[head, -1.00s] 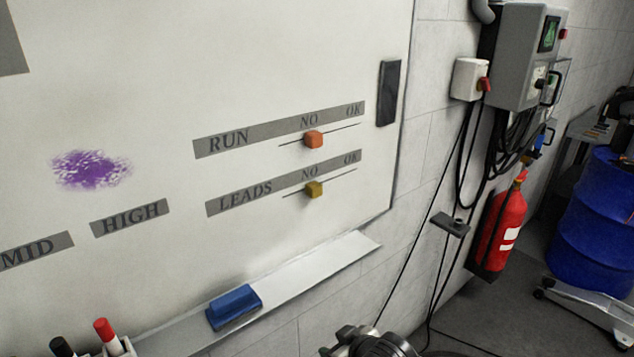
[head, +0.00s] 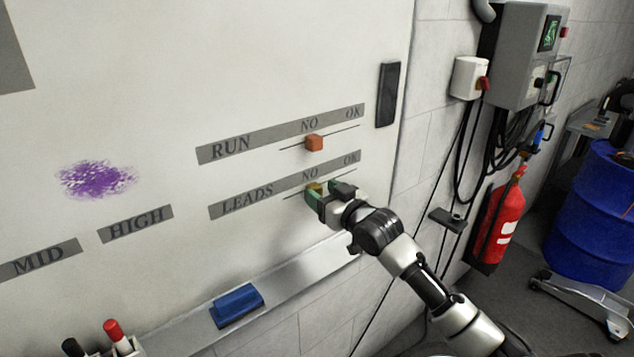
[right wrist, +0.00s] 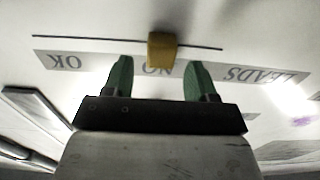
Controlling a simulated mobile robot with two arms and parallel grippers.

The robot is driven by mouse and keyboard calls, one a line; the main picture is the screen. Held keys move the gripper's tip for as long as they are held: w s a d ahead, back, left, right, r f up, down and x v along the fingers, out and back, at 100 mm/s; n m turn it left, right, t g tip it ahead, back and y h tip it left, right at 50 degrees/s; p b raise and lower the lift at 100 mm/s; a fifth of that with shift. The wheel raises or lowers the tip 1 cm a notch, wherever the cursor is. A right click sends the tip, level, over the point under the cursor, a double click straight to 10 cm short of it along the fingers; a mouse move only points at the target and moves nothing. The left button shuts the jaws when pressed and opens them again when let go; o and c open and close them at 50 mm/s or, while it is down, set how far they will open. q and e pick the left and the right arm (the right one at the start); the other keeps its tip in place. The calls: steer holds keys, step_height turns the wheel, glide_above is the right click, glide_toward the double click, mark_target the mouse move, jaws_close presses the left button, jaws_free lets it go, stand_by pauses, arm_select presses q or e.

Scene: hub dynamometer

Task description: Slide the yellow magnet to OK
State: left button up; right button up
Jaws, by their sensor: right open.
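The yellow magnet (head: 315,187) sits on the LEADS line of the whiteboard, under the word NO; my gripper partly hides it in the head view. In the right wrist view the yellow magnet (right wrist: 162,50) is on the dark line, just beyond and between the fingertips. My right gripper (head: 328,196) is open at the board, its green-padded fingers (right wrist: 158,75) on either side of the magnet's position, with a gap to each side. The OK label (head: 351,158) is at the right end of the LEADS strip. My left gripper is not in view.
An orange magnet (head: 314,143) sits on the RUN line just above, under NO. A tray (head: 290,279) with a blue eraser (head: 237,305) runs below. A dark bar (head: 387,94) is near the board's right edge.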

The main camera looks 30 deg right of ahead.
steer(key=shift+w+a+p, duration=0.1)
steer(key=shift+w+p, duration=0.2)
steer(key=shift+w, duration=0.95)
steer(key=shift+c, duration=0.4)
jaws_close()
